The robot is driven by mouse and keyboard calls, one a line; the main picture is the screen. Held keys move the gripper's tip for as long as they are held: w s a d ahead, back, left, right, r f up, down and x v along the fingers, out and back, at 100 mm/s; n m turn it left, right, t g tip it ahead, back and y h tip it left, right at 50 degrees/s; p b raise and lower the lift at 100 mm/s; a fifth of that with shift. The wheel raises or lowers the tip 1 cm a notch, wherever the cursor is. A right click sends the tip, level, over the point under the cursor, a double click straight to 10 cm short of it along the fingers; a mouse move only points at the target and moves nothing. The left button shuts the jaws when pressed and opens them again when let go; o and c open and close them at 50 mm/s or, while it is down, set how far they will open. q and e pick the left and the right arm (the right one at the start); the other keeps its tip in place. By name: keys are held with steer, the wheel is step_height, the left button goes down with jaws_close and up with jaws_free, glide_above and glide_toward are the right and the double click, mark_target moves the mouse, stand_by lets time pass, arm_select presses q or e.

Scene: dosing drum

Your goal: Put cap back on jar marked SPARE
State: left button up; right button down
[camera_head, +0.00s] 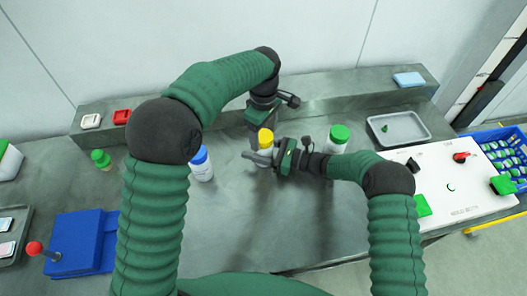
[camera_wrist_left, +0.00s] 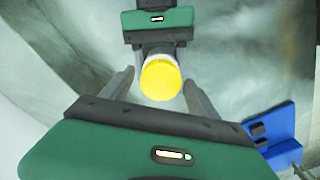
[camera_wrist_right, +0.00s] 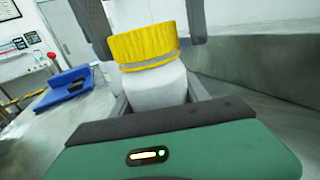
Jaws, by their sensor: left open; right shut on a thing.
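A white jar (camera_wrist_right: 155,85) with a yellow cap (camera_wrist_right: 145,45) stands between my grippers; the cap also shows in the head view (camera_head: 265,135) and left wrist view (camera_wrist_left: 161,78). The cap sits on top of the jar. My right gripper (camera_head: 258,157) is shut on the jar's body from the side. My left gripper (camera_head: 263,126) is above, pointing down, open, with its fingers either side of the cap. A white jar with a blue cap (camera_head: 201,163) and one with a green cap (camera_head: 338,138) stand to either side. No SPARE marking is readable.
A grey tray (camera_head: 398,128) and a white control panel (camera_head: 455,190) lie at the right. A blue box with a red-knobbed lever (camera_head: 80,240) is at the left. A small green-topped bottle (camera_head: 101,160) stands behind it. A raised ledge (camera_head: 330,93) runs along the back.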

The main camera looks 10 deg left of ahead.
arm_select(q)
steer(key=c, duration=1.5)
steer(key=shift+o, duration=0.2)
steer(key=m, duration=1.9)
steer(key=shift+m, duration=0.4)
steer(key=m, duration=0.4)
steer(key=o, duration=1.5)
steer(key=shift+o, duration=0.2)
steer(key=shift+r, duration=2.25)
